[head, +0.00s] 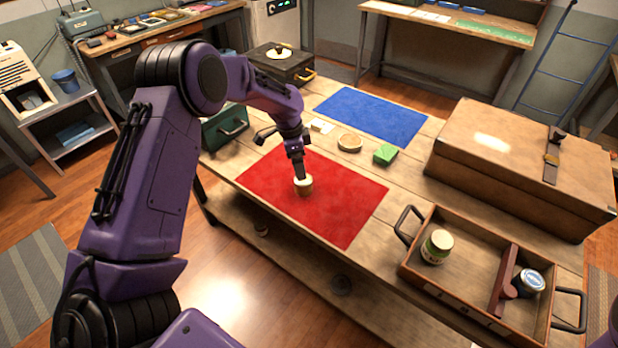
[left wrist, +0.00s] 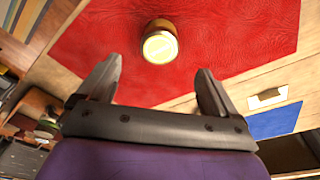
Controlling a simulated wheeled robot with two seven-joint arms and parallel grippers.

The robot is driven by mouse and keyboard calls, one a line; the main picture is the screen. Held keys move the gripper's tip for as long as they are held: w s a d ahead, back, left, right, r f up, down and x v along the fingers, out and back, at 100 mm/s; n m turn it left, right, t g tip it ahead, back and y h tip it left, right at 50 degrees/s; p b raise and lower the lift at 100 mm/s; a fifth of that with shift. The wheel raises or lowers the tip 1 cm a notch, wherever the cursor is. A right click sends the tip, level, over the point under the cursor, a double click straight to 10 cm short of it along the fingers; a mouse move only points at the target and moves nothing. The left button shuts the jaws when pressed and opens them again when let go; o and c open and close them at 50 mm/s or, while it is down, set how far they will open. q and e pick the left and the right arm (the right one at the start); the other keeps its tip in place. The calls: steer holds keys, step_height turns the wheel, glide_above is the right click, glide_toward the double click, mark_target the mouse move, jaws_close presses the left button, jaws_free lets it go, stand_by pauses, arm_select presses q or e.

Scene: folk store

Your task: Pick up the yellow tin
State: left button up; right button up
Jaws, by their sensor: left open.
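The yellow tin (head: 304,189) stands upright on the red mat (head: 346,207) on the wooden table. In the left wrist view the tin (left wrist: 160,43) shows its pale lid and gold side, ahead of my fingers and roughly centred between them. My left gripper (head: 299,173) is over the tin and points down. In the left wrist view the gripper (left wrist: 158,75) is open, with nothing between its fingers. The head view does not show clearly whether a finger touches the tin. My right gripper is not in view.
A blue mat (head: 372,115), a round wooden piece (head: 349,143) and a green block (head: 386,154) lie behind the red mat. A wooden tray (head: 470,283) with two jars and a large brown case (head: 520,160) stand to the right. A green box (head: 225,127) is at left.

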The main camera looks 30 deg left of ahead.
mark_target(303, 184)
arm_select(q)
steer(key=f+p, duration=0.1)
steer(key=f, duration=0.2)
steer(key=f+p, duration=0.1)
steer(key=f, duration=0.2)
steer(key=d+f+p, duration=0.1)
steer(key=f, duration=0.2)
steer(key=shift+w, duration=0.4)
steer(key=shift+r, duration=0.1)
steer(key=c, duration=1.1)
steer(key=shift+c, duration=0.3)
steer(key=shift+r, duration=0.1)
